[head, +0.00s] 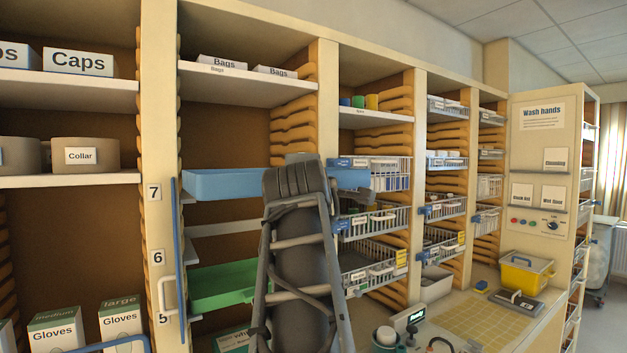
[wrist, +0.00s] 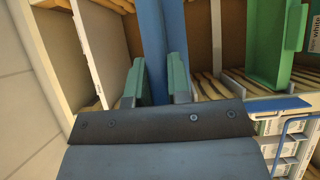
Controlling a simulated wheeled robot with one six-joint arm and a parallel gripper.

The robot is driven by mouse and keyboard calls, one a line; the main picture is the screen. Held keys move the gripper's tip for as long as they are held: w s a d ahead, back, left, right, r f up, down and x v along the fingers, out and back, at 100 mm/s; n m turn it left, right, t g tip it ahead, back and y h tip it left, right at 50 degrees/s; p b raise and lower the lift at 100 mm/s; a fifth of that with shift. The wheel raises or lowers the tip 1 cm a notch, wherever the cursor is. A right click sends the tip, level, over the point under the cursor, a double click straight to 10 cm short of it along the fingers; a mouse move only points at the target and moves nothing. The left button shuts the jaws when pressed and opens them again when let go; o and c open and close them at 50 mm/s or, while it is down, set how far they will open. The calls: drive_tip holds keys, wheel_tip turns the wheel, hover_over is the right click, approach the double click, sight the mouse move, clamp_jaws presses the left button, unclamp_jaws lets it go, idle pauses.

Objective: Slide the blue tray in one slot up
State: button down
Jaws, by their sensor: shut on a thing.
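The blue tray (head: 235,184) is at the height of the label 7 in the second bay. Its right part shows past my arm, in front of the post, so it stands partly out of the rack. My arm hides its middle. In the wrist view my gripper (wrist: 155,80) has its two green-tipped fingers on either side of a blue strip of the tray (wrist: 164,40) and is shut on it. In the head view my arm hides the fingers. Whether the tray's sides sit on the runners cannot be told.
A green tray (head: 222,287) sits lower in the same bay, and a pale shelf (head: 230,229) lies between the trays. Above is a shelf (head: 245,88) with boxes of bags. Wire baskets (head: 375,222) stand out at the right. A blue vertical bar (head: 178,250) is by the left post.

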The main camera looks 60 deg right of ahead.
drive_tip(key=shift+w+d, duration=0.25)
drive_tip(key=shift+w, duration=0.3)
drive_tip(key=shift+w+d, duration=0.5)
drive_tip(key=shift+w, duration=0.3)
drive_tip(key=shift+w+d, duration=0.45)
drive_tip(key=shift+w, duration=0.35)
drive_tip(key=shift+w+d, duration=0.45)
drive_tip(key=shift+w, duration=0.75)
drive_tip(key=shift+w+d, duration=0.5)
drive_tip(key=shift+w, duration=0.7)
drive_tip(key=shift+w+d, duration=0.45)
drive_tip(key=shift+w, duration=0.75)
drive_tip(key=shift+w+d+f+p, duration=0.1)
drive_tip(key=shift+w+d+p, duration=0.3)
drive_tip(key=shift+w, duration=0.65)
drive_tip(key=shift+w+d+f+p, duration=0.15)
drive_tip(key=shift+w+d, duration=0.35)
drive_tip(key=shift+w, duration=0.55)
drive_tip(key=shift+w+d+r+p, duration=0.1)
drive_tip(key=shift+w+d+p, duration=0.3)
drive_tip(key=shift+w, duration=0.65)
drive_tip(key=w+d, duration=0.3)
drive_tip(key=w, duration=0.4)
drive_tip(key=shift+w+f, duration=0.15)
drive_tip(key=shift+f, duration=0.2)
drive_tip(key=shift+w, duration=0.1)
drive_tip(key=shift+f+b, duration=1)
